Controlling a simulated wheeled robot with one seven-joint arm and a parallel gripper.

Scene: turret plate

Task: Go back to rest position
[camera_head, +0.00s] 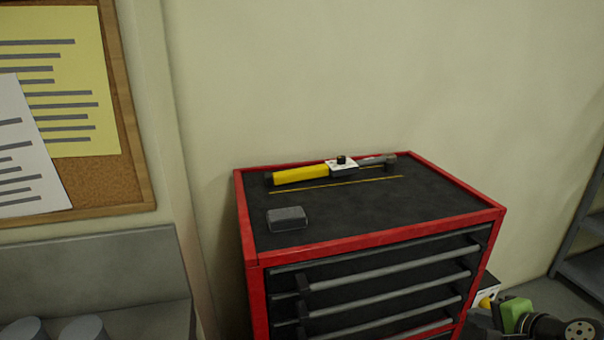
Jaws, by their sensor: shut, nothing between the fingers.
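My gripper's fingers do not show in the head view. A green and black part (515,315) with a round disc shows at the bottom right corner, cut off by the frame. I cannot tell whether it belongs to my arm. A red tool cabinet (375,242) with a black top stands in the middle. A tool with a yellow handle (300,174) and a white block (342,167) lies along the back of its top. A thin yellow strip (338,185) lies in front of the tool. A small dark grey box (287,219) lies at the front left.
The right part of the cabinet top is bare. A grey shelf (583,228) stands at the right edge. A cork board (126,185) with papers hangs at the left above a grey ledge (120,262). A plain wall is close behind the cabinet.

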